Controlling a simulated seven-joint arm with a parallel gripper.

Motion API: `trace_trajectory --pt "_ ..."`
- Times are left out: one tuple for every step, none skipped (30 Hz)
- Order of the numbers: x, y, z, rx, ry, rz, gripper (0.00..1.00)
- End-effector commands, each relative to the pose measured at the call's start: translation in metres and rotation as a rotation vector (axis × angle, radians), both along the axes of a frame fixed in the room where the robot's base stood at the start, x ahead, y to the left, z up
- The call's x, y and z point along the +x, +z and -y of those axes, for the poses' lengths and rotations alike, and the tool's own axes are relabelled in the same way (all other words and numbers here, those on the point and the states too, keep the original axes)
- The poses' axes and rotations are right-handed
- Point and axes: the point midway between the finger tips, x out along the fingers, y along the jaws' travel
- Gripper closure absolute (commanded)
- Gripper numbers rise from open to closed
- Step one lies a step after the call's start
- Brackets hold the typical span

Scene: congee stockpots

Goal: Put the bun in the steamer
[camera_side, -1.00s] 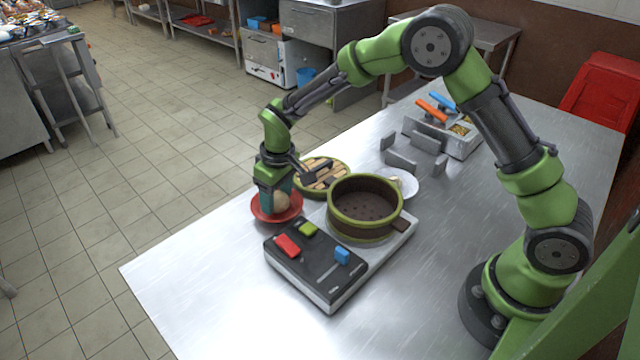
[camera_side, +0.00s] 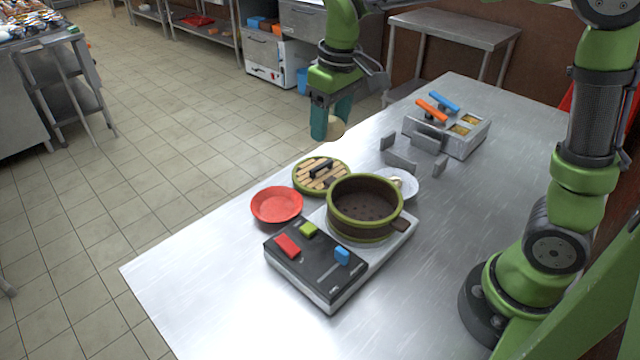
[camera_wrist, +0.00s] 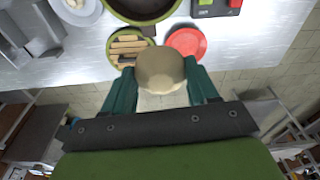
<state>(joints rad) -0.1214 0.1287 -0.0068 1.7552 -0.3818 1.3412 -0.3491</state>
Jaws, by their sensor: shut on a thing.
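The bun (camera_side: 335,128) is pale and round, and my gripper (camera_side: 330,122) is shut on it, high above the table. In the wrist view the bun (camera_wrist: 160,70) sits between the two teal fingers of my gripper (camera_wrist: 163,85). The steamer (camera_side: 366,207) is a round green-rimmed basket with a dark, perforated, empty floor and no lid on it. It stands on a cooker, in front of and below my gripper. Its slatted lid (camera_side: 321,175) with a black handle lies on the table behind it. The steamer also shows partly at the top of the wrist view (camera_wrist: 145,18).
An empty red plate (camera_side: 277,204) is left of the steamer. The cooker's control box (camera_side: 316,270) has red, green and blue controls. A white plate (camera_side: 405,184) holds a small pale item. Grey holders (camera_side: 399,160) and a metal container with orange and blue handles (camera_side: 462,134) stand behind.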

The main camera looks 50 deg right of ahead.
Motion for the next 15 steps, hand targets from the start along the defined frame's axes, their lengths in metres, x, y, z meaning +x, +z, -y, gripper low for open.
trace_trajectory --pt "-0.018 0.004 0.007 0.000 -0.013 0.003 0.71" --pt "-0.027 0.005 0.010 0.000 -0.019 0.002 0.71" --pt "-0.039 0.005 0.013 0.000 -0.026 0.002 0.71" --pt "-0.046 0.004 0.015 0.000 -0.030 0.001 0.71" --pt "-0.053 0.003 0.017 0.000 -0.034 0.001 0.71" --pt "-0.062 0.001 0.019 0.000 -0.037 0.001 0.71" --pt "-0.066 -0.001 0.019 0.000 -0.038 0.001 0.71" --pt "-0.071 -0.003 0.020 0.000 -0.039 -0.001 0.71" --pt "-0.074 -0.005 0.020 0.000 -0.040 -0.001 0.71" --pt "-0.076 -0.008 0.020 0.000 -0.040 -0.001 0.71" --pt "-0.078 -0.009 0.020 0.000 -0.040 0.000 0.71" --pt "-0.079 -0.011 0.020 0.000 -0.041 -0.001 0.71" --pt "-0.080 -0.013 0.020 0.000 -0.041 -0.002 0.71" --pt "-0.080 -0.014 0.020 0.000 -0.041 -0.001 0.71" --pt "-0.080 -0.016 0.020 -0.001 -0.040 -0.001 0.71"
